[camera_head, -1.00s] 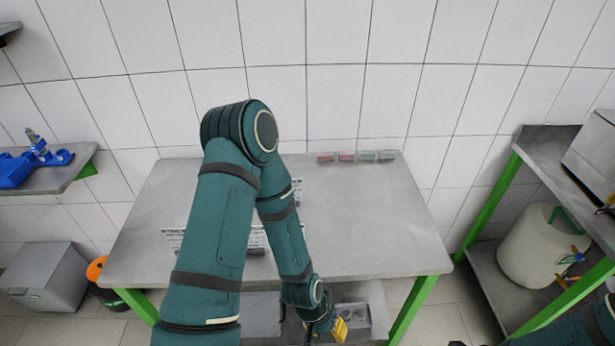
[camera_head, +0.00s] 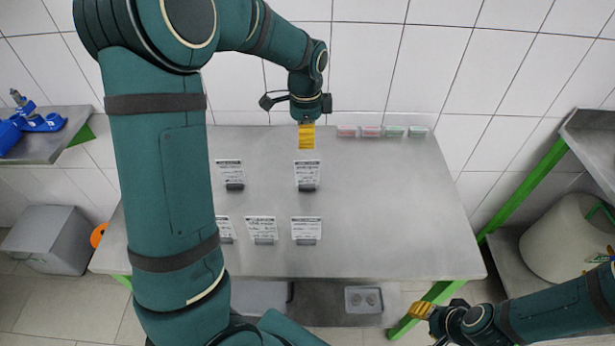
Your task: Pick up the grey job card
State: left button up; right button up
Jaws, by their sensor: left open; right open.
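Several pale printed cards stand in small dark holders on the grey table. The back row has a left card (camera_head: 229,169) and a right card (camera_head: 307,172). The front row has a right card (camera_head: 306,228), a middle card (camera_head: 261,227) and a left one (camera_head: 225,228) partly hidden by my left arm. I cannot tell by colour which one is the grey job card. My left gripper (camera_head: 307,146), with yellow fingers, is open and empty, pointing down just behind the back right card in the picture. My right gripper (camera_head: 422,310) is open and empty at the lower right, off the table's front edge.
Small red and green containers (camera_head: 381,131) line the table's back edge, right of my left gripper. The right half of the table (camera_head: 400,210) is clear. A shelf rack with a white canister (camera_head: 555,245) stands at the right. Blue parts (camera_head: 35,122) lie on a left shelf.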

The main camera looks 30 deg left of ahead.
pick_arm(q)
jog(key=f, duration=0.1)
jog(key=b, duration=0.2)
send_near(307, 183)
jog(key=shift+s+f, duration=0.25)
jog(key=shift+s, duration=0.05)
jog(key=f, duration=0.5)
jog(key=shift+w, duration=0.4)
pick_arm(e)
jog(key=f, duration=0.3)
jog(key=shift+s+a, duration=0.2)
jog(key=shift+s, duration=0.05)
pick_arm(q)
grip_shut()
